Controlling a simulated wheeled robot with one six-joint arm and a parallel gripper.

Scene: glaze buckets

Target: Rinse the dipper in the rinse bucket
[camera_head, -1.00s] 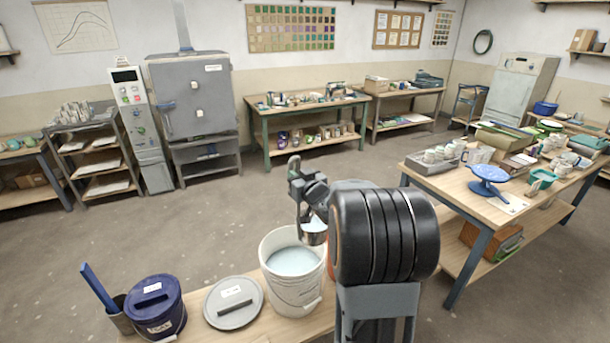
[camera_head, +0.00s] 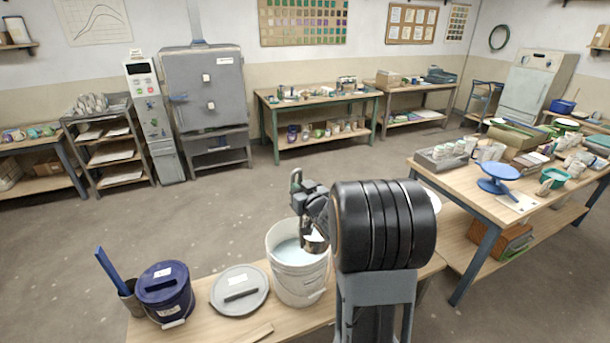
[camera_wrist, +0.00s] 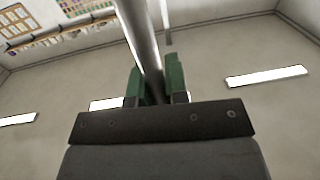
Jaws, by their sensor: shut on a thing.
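A white bucket (camera_head: 300,283) with pale bluish liquid (camera_head: 287,252) stands open on the low wooden bench in the head view. The metal cup of the dipper (camera_head: 315,243) shows at the right side of its opening; I cannot tell whether it touches the liquid. My gripper (camera_wrist: 153,85) is shut on the grey dipper handle (camera_wrist: 143,40), with green fingers on both sides of it in the wrist view. In the head view my arm hides part of the gripper and the bucket's right side.
A grey lid (camera_head: 240,284) with a dark handle lies left of the white bucket. A lidded dark blue bucket (camera_head: 166,296) and a holder (camera_head: 130,299) with a blue tool stand farther left. A cluttered worktable (camera_head: 455,184) is at right. Open floor lies behind the bench.

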